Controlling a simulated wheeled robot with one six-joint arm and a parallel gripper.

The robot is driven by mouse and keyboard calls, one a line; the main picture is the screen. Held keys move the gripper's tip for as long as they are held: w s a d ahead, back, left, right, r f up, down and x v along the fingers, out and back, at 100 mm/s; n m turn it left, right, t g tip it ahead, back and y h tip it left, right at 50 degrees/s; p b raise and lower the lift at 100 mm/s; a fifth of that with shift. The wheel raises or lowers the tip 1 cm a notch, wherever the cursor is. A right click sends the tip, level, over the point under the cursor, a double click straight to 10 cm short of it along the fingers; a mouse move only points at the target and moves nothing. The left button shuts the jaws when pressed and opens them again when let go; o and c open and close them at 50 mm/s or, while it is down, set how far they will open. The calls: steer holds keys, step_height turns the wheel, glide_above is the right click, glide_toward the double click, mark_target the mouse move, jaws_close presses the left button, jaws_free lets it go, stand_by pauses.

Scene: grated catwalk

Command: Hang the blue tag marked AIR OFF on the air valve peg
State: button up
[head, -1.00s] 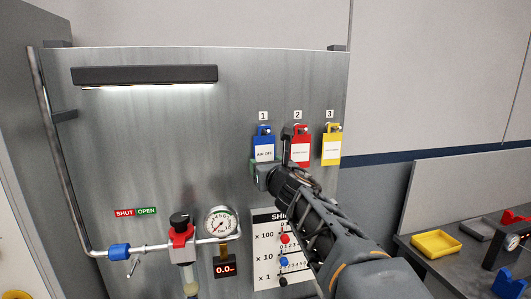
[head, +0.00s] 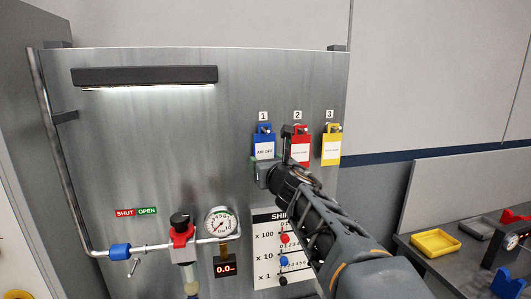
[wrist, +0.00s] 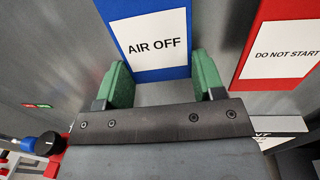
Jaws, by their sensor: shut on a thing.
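The blue tag marked AIR OFF (head: 264,140) hangs at hook 1 on the steel panel, and its white label fills the top of the wrist view (wrist: 148,35). My gripper (wrist: 160,75) is at the tag's lower edge, with one green finger pad on each side, and it is shut on the tag. In the head view my gripper (head: 268,170) covers the tag's bottom. A blue fitting (head: 119,251) with a small lever sits on the pipe at lower left, below the SHUT and OPEN labels. I cannot make out for certain which part is the air valve peg.
A red DO NOT START tag (head: 301,147) hangs close on the right, and a yellow tag (head: 332,147) beyond it. A gauge (head: 221,222), a red valve with a black knob (head: 181,232) and a shift board (head: 264,232) are below.

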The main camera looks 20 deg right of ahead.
steer(key=shift+s, duration=0.2)
steer(key=shift+s, duration=0.55)
steer(key=shift+s+r, duration=0.15)
steer(key=shift+s, duration=0.05)
steer(key=shift+s+a+r+p, duration=0.15)
steer(key=shift+s+r+p, duration=0.25)
steer(key=shift+s+p, duration=0.35)
steer(key=shift+r, duration=0.15)
steer(key=shift+c, duration=0.2)
